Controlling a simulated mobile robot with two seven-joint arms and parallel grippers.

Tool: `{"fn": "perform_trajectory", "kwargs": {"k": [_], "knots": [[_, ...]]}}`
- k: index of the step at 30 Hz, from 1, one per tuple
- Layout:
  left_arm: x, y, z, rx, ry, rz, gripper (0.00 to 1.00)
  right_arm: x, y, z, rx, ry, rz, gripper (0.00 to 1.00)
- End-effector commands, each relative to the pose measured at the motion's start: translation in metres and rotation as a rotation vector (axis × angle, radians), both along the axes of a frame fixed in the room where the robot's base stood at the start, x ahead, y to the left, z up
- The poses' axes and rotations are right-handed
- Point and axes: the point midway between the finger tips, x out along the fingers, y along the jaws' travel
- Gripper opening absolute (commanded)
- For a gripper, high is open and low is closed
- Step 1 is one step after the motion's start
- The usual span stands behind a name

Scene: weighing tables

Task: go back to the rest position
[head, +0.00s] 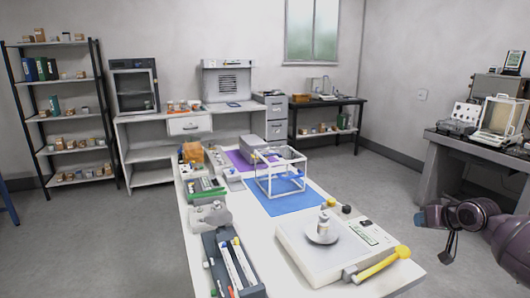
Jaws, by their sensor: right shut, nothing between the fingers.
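My right gripper (448,256) hangs at the right side of the head view, beyond the right edge of the white table (408,266). It points down and its fingers are closed, with nothing seen between them. My dark purple-grey right arm (478,214) comes in from the right edge and is bent at the wrist. The gripper appears apart from the table and everything on it. My left gripper and left arm do not show.
On the near table stand a balance (335,255) with a small bottle (323,224) on its pan, a yellow-handled tool (384,264), a white open frame (281,177) on a blue mat (299,203), and a marker tray (219,254). A bench (440,158) stands right; floor between is clear.

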Motion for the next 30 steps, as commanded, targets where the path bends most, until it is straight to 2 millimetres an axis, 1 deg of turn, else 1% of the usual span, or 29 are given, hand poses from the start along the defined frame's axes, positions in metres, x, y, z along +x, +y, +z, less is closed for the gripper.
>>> {"fn": "perform_trajectory", "kwargs": {"k": [1,2,4,5,8,9,11,12,14,15,17,18,22,26,27,29,30], "knots": [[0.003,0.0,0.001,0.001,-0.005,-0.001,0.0,0.002,0.013,0.004,-0.042,-0.047,0.034,0.0],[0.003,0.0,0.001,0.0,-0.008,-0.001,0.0,0.002,0.02,0.003,-0.071,-0.075,0.054,0.0],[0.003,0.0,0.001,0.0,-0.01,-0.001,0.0,-0.001,0.038,-0.002,-0.131,-0.137,0.098,0.0],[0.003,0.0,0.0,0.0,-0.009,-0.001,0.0,-0.003,0.047,-0.007,-0.158,-0.162,0.119,0.0],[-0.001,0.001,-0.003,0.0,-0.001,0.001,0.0,-0.02,0.078,-0.029,-0.233,-0.247,0.182,0.0],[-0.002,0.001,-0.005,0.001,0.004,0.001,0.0,-0.029,0.09,-0.04,-0.26,-0.278,0.204,0.0],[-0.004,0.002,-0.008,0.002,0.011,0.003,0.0,-0.046,0.107,-0.056,-0.294,-0.323,0.23,0.0],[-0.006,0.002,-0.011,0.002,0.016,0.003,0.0,-0.058,0.117,-0.066,-0.313,-0.349,0.242,0.0],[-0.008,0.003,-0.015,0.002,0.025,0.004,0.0,-0.076,0.13,-0.081,-0.336,-0.382,0.252,0.0],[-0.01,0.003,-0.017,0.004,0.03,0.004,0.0,-0.088,0.138,-0.09,-0.347,-0.4,0.257,0.0],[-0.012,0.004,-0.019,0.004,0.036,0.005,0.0,-0.108,0.147,-0.102,-0.364,-0.421,0.256,0.0],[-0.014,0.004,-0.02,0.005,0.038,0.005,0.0,-0.121,0.153,-0.11,-0.371,-0.434,0.253,0.0],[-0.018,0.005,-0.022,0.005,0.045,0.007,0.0,-0.164,0.165,-0.134,-0.393,-0.453,0.227,0.0],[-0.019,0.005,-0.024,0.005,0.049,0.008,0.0,-0.209,0.171,-0.155,-0.401,-0.444,0.181,0.0],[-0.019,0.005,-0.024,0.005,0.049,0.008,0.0,-0.223,0.172,-0.161,-0.402,-0.435,0.165,0.0],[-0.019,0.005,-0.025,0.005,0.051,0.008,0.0,-0.244,0.172,-0.171,-0.402,-0.416,0.137,0.0],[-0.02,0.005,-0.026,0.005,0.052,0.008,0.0,-0.258,0.171,-0.178,-0.399,-0.399,0.116,0.0]]}}
